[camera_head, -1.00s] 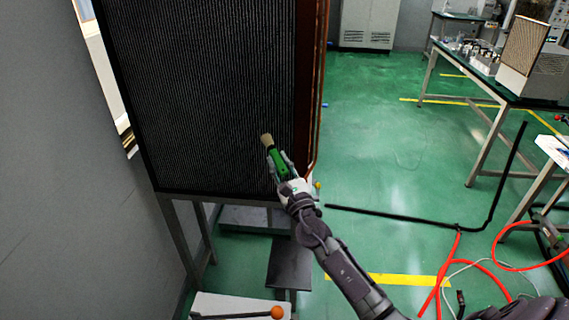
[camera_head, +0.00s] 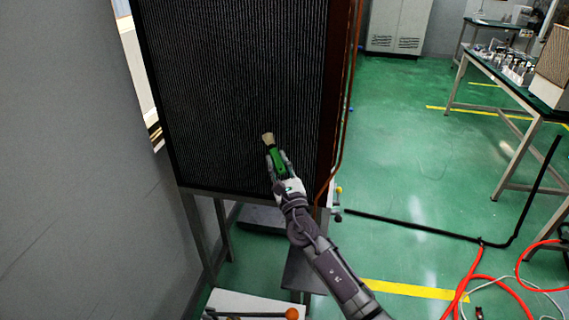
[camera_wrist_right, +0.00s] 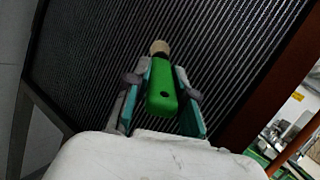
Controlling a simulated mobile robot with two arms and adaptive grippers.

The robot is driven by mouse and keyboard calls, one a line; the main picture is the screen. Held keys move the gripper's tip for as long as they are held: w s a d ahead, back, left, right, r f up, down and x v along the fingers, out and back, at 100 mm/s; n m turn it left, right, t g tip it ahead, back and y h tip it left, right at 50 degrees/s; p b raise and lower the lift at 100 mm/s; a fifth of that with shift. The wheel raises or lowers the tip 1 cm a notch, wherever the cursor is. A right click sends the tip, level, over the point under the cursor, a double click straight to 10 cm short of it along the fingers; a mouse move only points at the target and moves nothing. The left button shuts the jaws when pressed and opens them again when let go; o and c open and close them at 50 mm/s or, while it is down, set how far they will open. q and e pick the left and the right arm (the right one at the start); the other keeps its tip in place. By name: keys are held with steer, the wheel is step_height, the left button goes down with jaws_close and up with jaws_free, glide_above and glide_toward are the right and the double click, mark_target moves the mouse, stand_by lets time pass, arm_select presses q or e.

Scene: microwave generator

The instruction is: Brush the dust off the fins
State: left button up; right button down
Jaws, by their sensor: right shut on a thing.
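A tall dark panel of narrow upright fins (camera_head: 240,75) stands on a metal frame, left of centre in the head view. The fins (camera_wrist_right: 225,50) also fill most of the right wrist view. My right gripper (camera_head: 277,168) is shut on the green handle of a brush (camera_head: 275,155). The brush's pale bristles (camera_head: 268,138) point up at the lower middle of the fins. Whether they touch the fins I cannot tell. In the right wrist view the brush (camera_wrist_right: 161,90) sits between both fingers of the gripper (camera_wrist_right: 162,95). My left gripper is not in view.
A grey wall (camera_head: 70,160) stands close on the left. A brown pipe (camera_head: 350,110) runs down the panel's right side. A white surface with an orange ball knob (camera_head: 291,314) is below. A black bar (camera_head: 420,228) and red hoses (camera_head: 470,290) lie on the green floor (camera_head: 400,160) at right.

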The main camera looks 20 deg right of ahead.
steer(key=shift+s, duration=0.1)
steer(key=shift+s+a+p, duration=0.4)
steer(key=shift+s+p, duration=0.05)
steer(key=shift+s, duration=0.1)
steer(key=shift+s+a+p, duration=0.3)
steer(key=shift+s+a, duration=0.35)
steer(key=shift+s, duration=0.3)
steer(key=shift+s+a+p, duration=0.3)
steer(key=shift+s+a, duration=0.3)
steer(key=shift+s, duration=0.3)
steer(key=s+a, duration=0.1)
steer(key=s, duration=0.1)
steer(key=shift+s+a+p, duration=0.3)
steer(key=shift+a+p, duration=0.05)
